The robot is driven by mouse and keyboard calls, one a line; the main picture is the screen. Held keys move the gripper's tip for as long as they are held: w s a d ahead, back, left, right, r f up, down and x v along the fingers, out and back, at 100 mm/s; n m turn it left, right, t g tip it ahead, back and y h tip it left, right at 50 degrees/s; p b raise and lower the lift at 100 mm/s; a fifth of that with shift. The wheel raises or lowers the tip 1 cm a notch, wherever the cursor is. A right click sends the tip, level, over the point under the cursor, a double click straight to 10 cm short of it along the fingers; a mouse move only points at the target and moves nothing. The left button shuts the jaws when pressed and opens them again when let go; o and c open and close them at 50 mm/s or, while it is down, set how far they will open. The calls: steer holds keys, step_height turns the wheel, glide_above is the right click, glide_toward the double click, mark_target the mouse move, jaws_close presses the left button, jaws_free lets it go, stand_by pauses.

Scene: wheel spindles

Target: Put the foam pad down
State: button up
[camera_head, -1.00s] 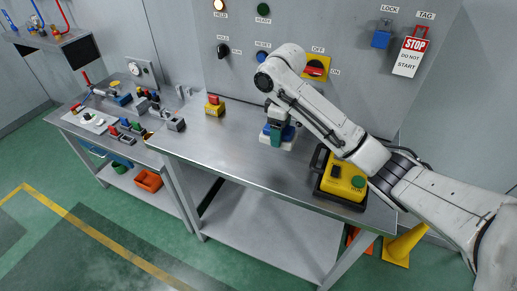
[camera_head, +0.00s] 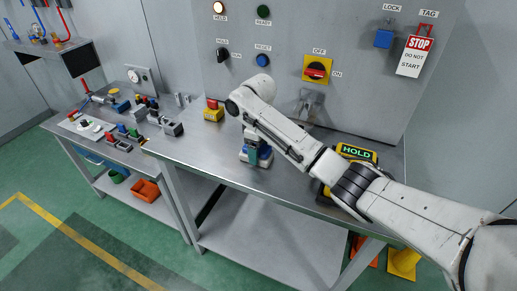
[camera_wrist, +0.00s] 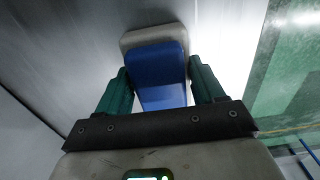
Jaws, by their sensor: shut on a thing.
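The foam pad (camera_wrist: 158,62), a blue block with a pale grey-white layer at its far end, sits between the two green fingers of my gripper (camera_wrist: 160,80) in the wrist view. The fingers are shut on its sides. In the head view the pad (camera_head: 265,154) shows blue and whitish below my gripper (camera_head: 254,155), low over the steel bench (camera_head: 215,160). Whether its underside touches the bench cannot be told. My arm hides part of the bench on the right.
A yellow box with a HOLD display (camera_head: 357,153) stands at the right, partly behind my arm. A yellow block with a red button (camera_head: 213,112) stands at the back left. A side bench at the left holds several small parts. Bare steel lies left of my gripper.

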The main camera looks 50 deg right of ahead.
steer(key=o, duration=1.2)
steer(key=shift+f, duration=0.1)
step_height(320, 180, up, 12)
steer(key=p, duration=0.2)
steer(key=s+a+f+t+y, duration=0.1)
steer(key=s+a+f, duration=0.2)
steer(key=a+f, duration=0.3)
steer(key=s+a+f+m+y, duration=0.1)
steer(key=s+a+f, duration=0.15)
steer(key=a, duration=0.65)
steer(key=s+a+f+t+y, duration=0.1)
steer(key=s+a+f, duration=0.1)
steer(key=a+f, duration=0.4)
steer(key=s+a+f+m, duration=0.1)
steer(key=s+f, duration=0.1)
steer(key=s, duration=0.4)
steer(key=s+a+f+m, duration=0.1)
steer(key=s+a+f, duration=0.1)
steer(key=s, duration=0.4)
steer(key=s+d+m+h, duration=0.1)
steer(key=s+d, duration=0.2)
steer(key=s, duration=0.4)
steer(key=s+d+f+g+h, duration=0.1)
steer(key=s+d+h, duration=0.1)
steer(key=s, duration=0.6)
steer(key=shift+d+f+m, duration=0.3)
steer(key=shift+d+m, duration=0.1)
steer(key=shift+d, duration=0.4)
